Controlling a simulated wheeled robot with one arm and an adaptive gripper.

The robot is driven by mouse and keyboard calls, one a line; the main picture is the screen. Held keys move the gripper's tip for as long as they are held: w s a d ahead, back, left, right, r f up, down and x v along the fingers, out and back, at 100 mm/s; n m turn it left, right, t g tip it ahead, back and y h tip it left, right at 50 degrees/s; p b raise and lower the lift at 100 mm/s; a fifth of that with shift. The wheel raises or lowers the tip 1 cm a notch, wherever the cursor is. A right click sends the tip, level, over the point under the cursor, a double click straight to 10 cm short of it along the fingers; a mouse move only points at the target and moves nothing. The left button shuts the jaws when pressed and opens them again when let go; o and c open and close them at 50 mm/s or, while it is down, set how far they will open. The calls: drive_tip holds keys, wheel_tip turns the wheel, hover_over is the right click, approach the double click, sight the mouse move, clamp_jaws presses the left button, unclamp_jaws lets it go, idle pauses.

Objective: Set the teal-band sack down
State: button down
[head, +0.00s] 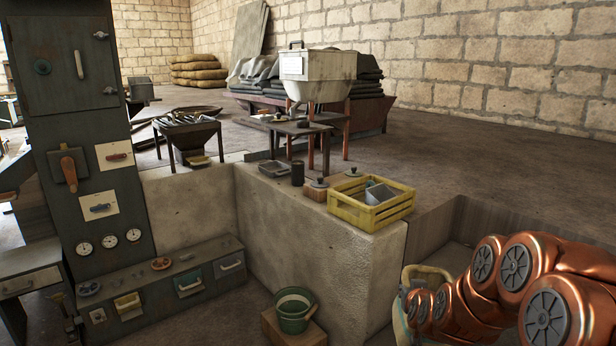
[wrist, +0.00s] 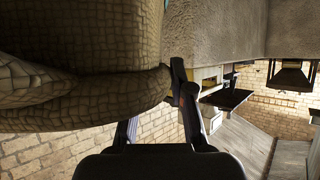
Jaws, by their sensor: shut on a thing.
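A tan woven sack (head: 428,273) shows at the lower right of the head view, beside my copper-coloured arm. A strip of teal shows along its left edge; the rest of it is hidden by my arm and the frame edge. In the wrist view the sack (wrist: 75,60) fills the upper left, with a thick fold across it. My gripper (wrist: 174,88) is shut on the sack at this fold. Its fingertips are partly hidden by the cloth. The gripper is hidden in the head view. I cannot tell whether the sack touches anything below.
A pale stone ledge (head: 330,239) carries a yellow crate (head: 365,214) near its right end. A green bucket (head: 293,312) stands on a wooden block below. Stacked sacks (head: 199,72) lie by the far wall. The floor behind the ledge has open room.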

drive_tip(key=w+a+f+n+y+b, duration=0.1)
drive_tip(key=a+f+b, duration=0.4)
drive_tip(key=a, duration=0.4)
wheel_tip(320, 180, up, 29)
drive_tip(key=p, duration=3.1)
drive_tip(key=v, duration=0.5)
drive_tip(key=shift+s+d, duration=0.35)
drive_tip(key=shift+f, duration=0.1)
